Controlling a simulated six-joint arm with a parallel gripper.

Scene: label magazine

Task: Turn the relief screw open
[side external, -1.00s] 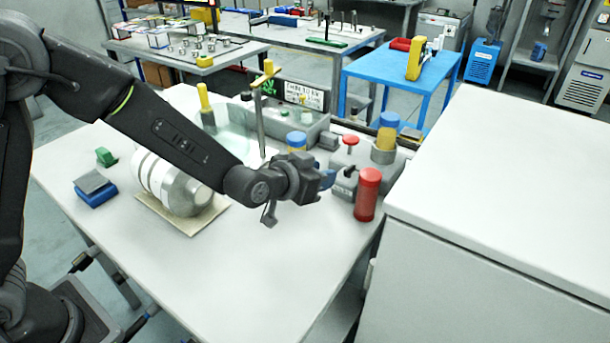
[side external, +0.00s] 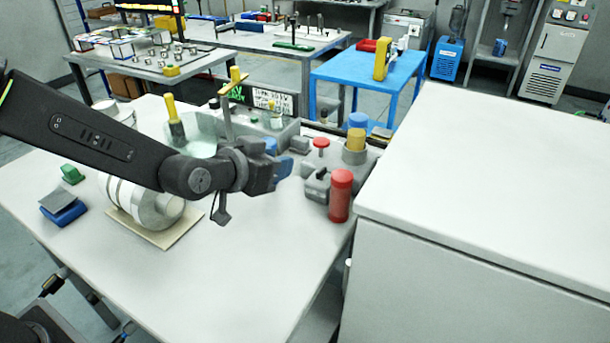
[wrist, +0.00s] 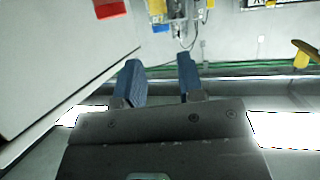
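My gripper (side external: 278,157) is in the side view above the white table, left of a grey block unit (side external: 316,184). A red mushroom-shaped knob (side external: 321,143) stands upright on a stem at the back of this unit. I cannot tell for certain whether this knob is the relief screw. In the wrist view the two blue fingers of my gripper (wrist: 159,62) are apart with nothing between them. The gripper is apart from the unit and the knob.
A red cylinder (side external: 340,196) stands in front of the unit, and a blue-and-yellow cylinder (side external: 355,139) behind it. A large white cabinet (side external: 480,180) bounds the right. A grey drum (side external: 155,208) lies left on a tan board. The table's front middle (side external: 250,260) is clear.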

